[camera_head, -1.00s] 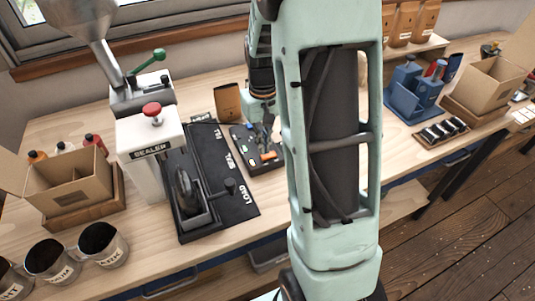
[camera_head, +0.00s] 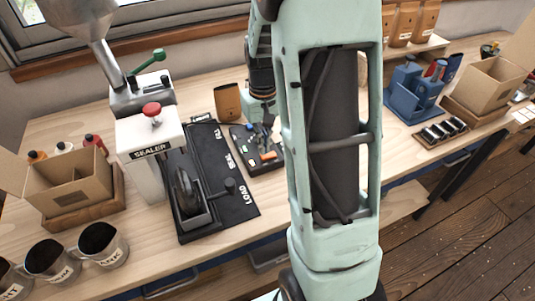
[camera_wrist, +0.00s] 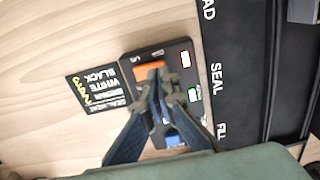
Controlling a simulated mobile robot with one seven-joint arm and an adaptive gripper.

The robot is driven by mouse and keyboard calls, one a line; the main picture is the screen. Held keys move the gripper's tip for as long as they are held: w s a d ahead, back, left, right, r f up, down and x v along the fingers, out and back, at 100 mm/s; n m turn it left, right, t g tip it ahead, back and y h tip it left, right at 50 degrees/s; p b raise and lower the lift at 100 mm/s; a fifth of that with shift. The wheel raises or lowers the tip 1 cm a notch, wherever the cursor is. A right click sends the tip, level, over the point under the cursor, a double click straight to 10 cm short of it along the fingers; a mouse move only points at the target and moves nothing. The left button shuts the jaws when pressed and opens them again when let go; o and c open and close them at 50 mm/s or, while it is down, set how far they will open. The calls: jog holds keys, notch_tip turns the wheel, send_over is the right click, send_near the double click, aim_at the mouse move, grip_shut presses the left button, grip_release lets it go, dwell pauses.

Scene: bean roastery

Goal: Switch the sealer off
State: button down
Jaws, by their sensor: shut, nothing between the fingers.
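The white sealer (camera_head: 150,140), with a red knob on top, stands at the left of the bench. A black control panel (camera_head: 262,166) lies to its right, beyond the black mat. In the wrist view the panel (camera_wrist: 133,48) carries an orange switch (camera_wrist: 149,68), a blue control (camera_wrist: 174,140), a pale lit window (camera_wrist: 185,59) and a green-lit one (camera_wrist: 194,95). My gripper (camera_wrist: 157,75) is shut and empty, its tips over the panel beside the orange switch. I cannot tell whether they touch it. The fingers hide the panel's middle.
The black mat (camera_head: 228,172) is marked LOAD, SEAL and FILL. A printed card (camera_wrist: 96,91) lies beside the panel. A brown pouch (camera_head: 227,102) stands behind. A cardboard box (camera_head: 70,190) and metal cups (camera_head: 103,246) are at left. Bare bench lies beyond the card.

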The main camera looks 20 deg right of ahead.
aim_at(264, 156)
jog(key=shift+f+b, duration=0.8)
jog(key=shift+f, duration=0.3)
dwell(0.3)
jog(key=shift+r, duration=0.15)
jog(key=shift+r+p, duration=2.65)
jog(key=shift+r, duration=0.8)
